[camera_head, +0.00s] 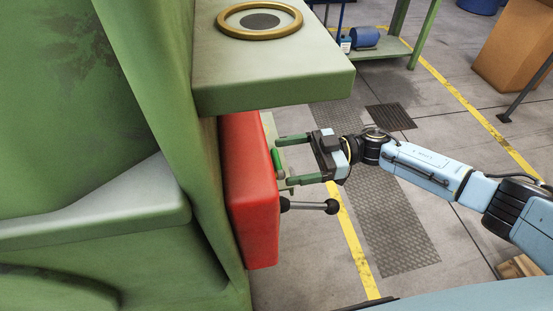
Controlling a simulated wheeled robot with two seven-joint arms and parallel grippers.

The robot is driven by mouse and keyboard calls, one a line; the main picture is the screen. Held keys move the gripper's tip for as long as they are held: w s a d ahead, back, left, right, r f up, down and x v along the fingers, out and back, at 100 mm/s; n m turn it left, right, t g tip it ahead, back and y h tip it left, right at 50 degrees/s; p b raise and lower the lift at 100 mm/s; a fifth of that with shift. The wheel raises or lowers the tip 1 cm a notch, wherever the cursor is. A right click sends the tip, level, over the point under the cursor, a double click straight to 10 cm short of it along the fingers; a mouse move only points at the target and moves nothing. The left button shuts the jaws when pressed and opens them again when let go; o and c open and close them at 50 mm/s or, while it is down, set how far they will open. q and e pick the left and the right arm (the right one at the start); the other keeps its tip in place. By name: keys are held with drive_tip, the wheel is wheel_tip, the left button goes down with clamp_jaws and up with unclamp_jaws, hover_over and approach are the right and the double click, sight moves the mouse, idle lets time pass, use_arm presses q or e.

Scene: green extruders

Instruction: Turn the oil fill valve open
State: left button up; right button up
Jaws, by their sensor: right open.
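A red box (248,195) is fixed to the side of the green machine. A metal lever with a black ball knob (331,206) sticks out to the right from it. A small green handle (278,162) shows at the box's right side, higher than the lever; I cannot tell which part is the oil fill valve. My right gripper (283,161) is open, its two fingers pointing left at the box, one above and one below the green handle. Whether a finger touches it is unclear. My left gripper is not in view.
The green machine (165,120) fills the left side. Its ledge with a brass ring (260,20) overhangs the red box and my right gripper. Floor to the right is mostly clear, with a green bench (385,45) and a brown box (515,45) farther back.

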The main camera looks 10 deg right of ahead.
sight(277, 160)
drive_tip(key=shift+a, duration=1.9)
drive_tip(key=c, duration=1.3)
